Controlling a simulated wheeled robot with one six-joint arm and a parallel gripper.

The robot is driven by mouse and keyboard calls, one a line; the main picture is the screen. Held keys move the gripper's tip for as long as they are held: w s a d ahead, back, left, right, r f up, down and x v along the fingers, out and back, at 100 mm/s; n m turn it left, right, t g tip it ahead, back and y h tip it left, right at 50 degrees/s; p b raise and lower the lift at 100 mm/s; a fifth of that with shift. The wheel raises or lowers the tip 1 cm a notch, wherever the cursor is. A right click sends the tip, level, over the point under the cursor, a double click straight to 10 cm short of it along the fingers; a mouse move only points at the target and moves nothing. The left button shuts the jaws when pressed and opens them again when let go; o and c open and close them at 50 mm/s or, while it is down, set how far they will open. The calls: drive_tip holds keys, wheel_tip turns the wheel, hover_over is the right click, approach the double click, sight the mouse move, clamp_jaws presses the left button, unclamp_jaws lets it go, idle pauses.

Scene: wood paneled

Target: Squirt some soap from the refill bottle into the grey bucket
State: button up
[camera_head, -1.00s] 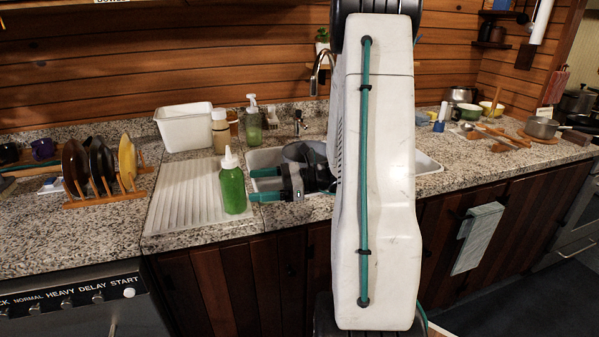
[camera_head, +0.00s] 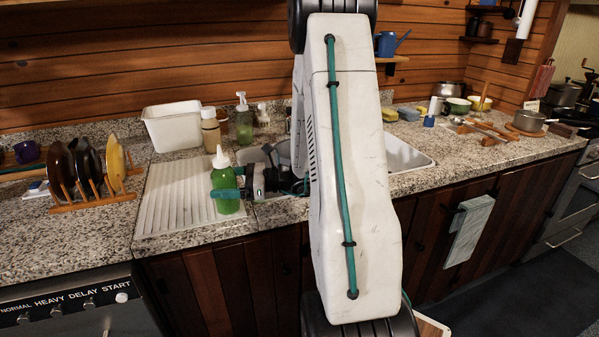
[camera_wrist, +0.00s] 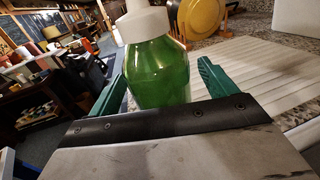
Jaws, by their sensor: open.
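The refill bottle (camera_head: 226,206) is a green, see-through squeeze bottle with a white nozzle cap. It stands upright at the right edge of the ribbed drainboard. My gripper (camera_head: 222,182) reaches in from the right, with its teal fingers level with the bottle's body. In the wrist view the green bottle (camera_wrist: 158,72) stands between the two open fingers, with a gap visible on the right side. Contact on the left is unclear. A grey rounded shape in the sink (camera_head: 283,152), probably the grey bucket, is mostly hidden behind my arm.
A white tub (camera_head: 172,128), a tan bottle (camera_head: 210,130) and a soap dispenser (camera_head: 243,118) stand behind the drainboard (camera_head: 175,200). A plate rack (camera_head: 92,202) is at left. Pots and utensils lie at the right. My arm blocks the middle of the head view.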

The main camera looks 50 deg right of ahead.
sight(228, 165)
drive_tip(key=c, duration=1.3)
drive_tip(key=shift+r, duration=2.55)
drive_tip(key=shift+c, duration=0.2)
